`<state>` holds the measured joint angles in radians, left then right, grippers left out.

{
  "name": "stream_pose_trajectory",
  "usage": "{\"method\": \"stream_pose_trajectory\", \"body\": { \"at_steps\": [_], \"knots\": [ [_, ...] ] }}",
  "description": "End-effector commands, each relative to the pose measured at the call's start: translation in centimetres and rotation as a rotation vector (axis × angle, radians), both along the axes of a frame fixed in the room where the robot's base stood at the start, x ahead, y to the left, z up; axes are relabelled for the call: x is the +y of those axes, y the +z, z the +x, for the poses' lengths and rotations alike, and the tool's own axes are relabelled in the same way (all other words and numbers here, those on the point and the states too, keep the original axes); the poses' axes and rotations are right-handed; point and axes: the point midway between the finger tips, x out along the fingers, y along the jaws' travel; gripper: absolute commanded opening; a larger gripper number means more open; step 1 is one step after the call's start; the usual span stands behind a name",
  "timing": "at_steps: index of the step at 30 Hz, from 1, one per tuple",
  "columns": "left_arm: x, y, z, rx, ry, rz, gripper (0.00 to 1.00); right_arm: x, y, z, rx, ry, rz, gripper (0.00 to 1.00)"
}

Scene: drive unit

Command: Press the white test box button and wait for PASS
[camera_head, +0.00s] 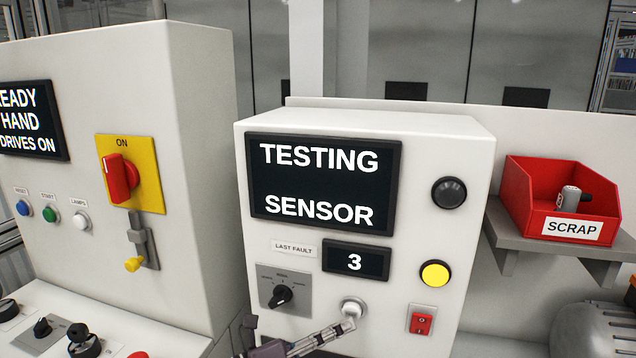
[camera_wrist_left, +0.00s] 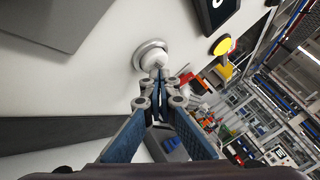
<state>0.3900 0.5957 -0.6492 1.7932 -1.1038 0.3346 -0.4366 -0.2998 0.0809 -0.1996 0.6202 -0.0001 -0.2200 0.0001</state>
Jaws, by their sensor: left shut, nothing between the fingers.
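The white test box (camera_head: 420,240) stands in the middle of the head view. Its large screen (camera_head: 322,182) reads "TESTING SENSOR". The small screen (camera_head: 356,261) beside the "LAST FAULT" label shows 3. The white button (camera_head: 352,306) is low on the box front, right of a black selector knob (camera_head: 281,296). My left gripper (camera_head: 347,325) is shut and empty, with its tips at the lower edge of the button. In the left wrist view the shut fingertips (camera_wrist_left: 161,75) reach the white button (camera_wrist_left: 151,55); I cannot tell whether it is pushed in. My right gripper is not in view.
A yellow lamp (camera_head: 435,273), a dark lamp (camera_head: 449,192) and a red switch (camera_head: 421,321) are on the box's right side. A red SCRAP bin (camera_head: 561,200) sits on a shelf at right. A control cabinet (camera_head: 205,180) with a red rotary switch (camera_head: 119,178) stands at left.

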Motion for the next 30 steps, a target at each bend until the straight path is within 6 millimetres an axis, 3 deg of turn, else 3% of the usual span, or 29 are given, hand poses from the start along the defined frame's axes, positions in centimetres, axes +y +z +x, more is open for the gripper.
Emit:
{"method": "stream_pose_trajectory", "body": {
  "at_steps": [14,30],
  "knots": [
    [0.2,0.0,-1.0,0.001,-0.001,0.000,0.00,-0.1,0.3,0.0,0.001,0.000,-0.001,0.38],
    [1.2,-0.1,-6.0,0.003,0.000,0.000,0.00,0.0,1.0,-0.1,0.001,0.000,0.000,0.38]
  ]
}}
